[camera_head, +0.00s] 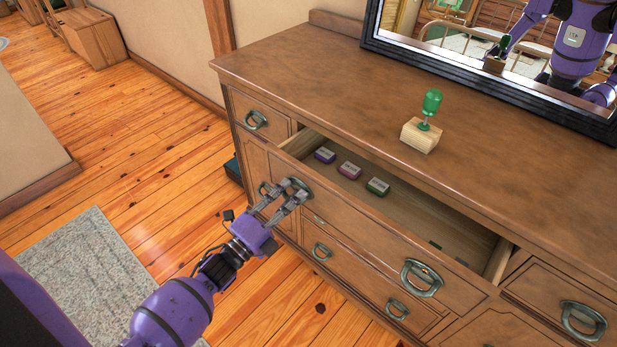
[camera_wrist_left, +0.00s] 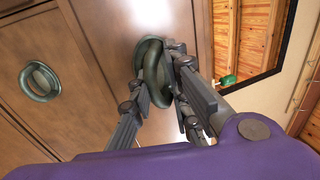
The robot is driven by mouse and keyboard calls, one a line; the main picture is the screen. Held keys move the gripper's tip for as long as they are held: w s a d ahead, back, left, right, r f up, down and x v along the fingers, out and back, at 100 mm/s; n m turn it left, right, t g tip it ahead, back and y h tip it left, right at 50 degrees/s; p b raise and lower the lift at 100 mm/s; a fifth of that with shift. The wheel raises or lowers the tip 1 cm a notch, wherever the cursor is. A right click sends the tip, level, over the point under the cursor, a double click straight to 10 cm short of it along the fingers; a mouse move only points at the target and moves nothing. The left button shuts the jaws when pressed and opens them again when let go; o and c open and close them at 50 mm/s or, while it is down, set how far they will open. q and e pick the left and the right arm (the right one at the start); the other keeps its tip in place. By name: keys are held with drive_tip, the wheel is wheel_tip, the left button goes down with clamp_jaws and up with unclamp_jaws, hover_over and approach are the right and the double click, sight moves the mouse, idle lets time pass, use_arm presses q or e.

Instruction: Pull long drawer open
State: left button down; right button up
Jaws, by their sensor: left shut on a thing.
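The long drawer (camera_head: 350,222) in the top middle of the wooden dresser is pulled partly out, and its inside shows. My left gripper (camera_head: 290,192) is shut on the drawer's left handle, a dark metal ring pull (camera_wrist_left: 150,70) seen between the fingers in the left wrist view. The drawer's right handle (camera_head: 421,277) hangs free. My right gripper is not seen directly.
A wooden block with a green-handled tool (camera_head: 428,120) stands on the dresser top (camera_head: 320,80). A dark-framed mirror (camera_head: 500,85) stands behind it and reflects me. Other closed drawers surround the long one. A grey rug (camera_head: 85,270) lies on the wooden floor at left.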

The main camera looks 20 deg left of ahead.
use_arm(q)
drive_tip(key=r+v, duration=0.2)
drive_tip(key=v, duration=1.7)
drive_tip(key=shift+s+r+p, duration=0.35)
drive_tip(key=shift+s+p, duration=0.05)
drive_tip(key=shift+s, duration=0.05)
drive_tip(key=c, duration=1.8)
unclamp_jaws()
drive_tip(key=shift+w+r, duration=0.1)
drive_tip(key=shift+r, duration=0.05)
drive_tip(key=shift+w+r, duration=0.1)
drive_tip(key=shift+r, duration=0.05)
drive_tip(key=v, duration=1.2)
drive_tip(key=shift+r, duration=0.1)
